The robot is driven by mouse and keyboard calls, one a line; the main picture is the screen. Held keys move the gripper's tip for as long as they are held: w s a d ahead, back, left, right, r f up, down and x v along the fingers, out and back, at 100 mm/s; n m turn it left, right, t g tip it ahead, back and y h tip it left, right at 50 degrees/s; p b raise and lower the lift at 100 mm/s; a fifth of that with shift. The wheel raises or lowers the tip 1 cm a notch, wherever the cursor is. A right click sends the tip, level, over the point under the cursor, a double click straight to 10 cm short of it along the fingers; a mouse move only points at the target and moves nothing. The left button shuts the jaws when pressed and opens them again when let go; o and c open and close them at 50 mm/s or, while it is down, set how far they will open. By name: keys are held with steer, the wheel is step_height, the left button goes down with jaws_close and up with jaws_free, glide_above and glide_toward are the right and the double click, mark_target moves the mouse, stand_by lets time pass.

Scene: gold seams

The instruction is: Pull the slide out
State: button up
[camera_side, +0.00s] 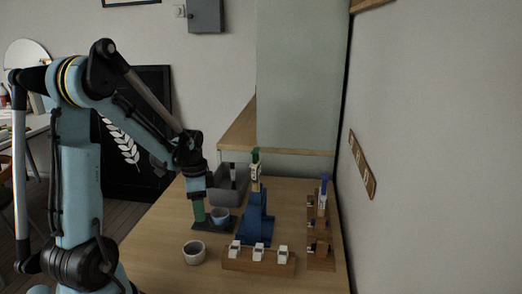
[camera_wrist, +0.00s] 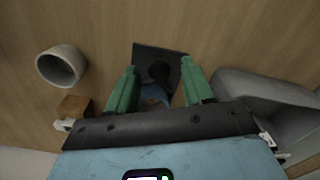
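My gripper (camera_side: 199,219) points down with its green fingers over a dark plate (camera_side: 226,228), beside a blue-grey cup (camera_side: 220,214). In the wrist view the fingers of my gripper (camera_wrist: 159,64) are apart, with the dark plate (camera_wrist: 145,51) beyond them. A dark round shape and part of the blue cup (camera_wrist: 153,92) show between the fingers; I see nothing gripped. A blue stand (camera_side: 257,217) with a white and green piece (camera_side: 255,165) on top stands to the right. I cannot tell which part is the slide.
A pale cup (camera_side: 194,253) stands at the front left of the table. A wooden rack (camera_side: 258,264) holds several white pieces. A wooden stand (camera_side: 320,248) with a blue-topped piece is near the right wall. A grey bin (camera_side: 226,190) lies behind the plate.

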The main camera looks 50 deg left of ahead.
step_height(320, 180, up, 12)
stand_by(0.9)
steer(key=w+d+f+n+t, duration=0.1)
steer(key=d+n+t, duration=0.3)
steer(key=d, duration=1.7)
steer(key=t, duration=0.3)
steer(key=shift+w+d+f+n, duration=0.2)
steer(key=shift+w+d+n, duration=0.1)
steer(key=shift+w+d, duration=0.05)
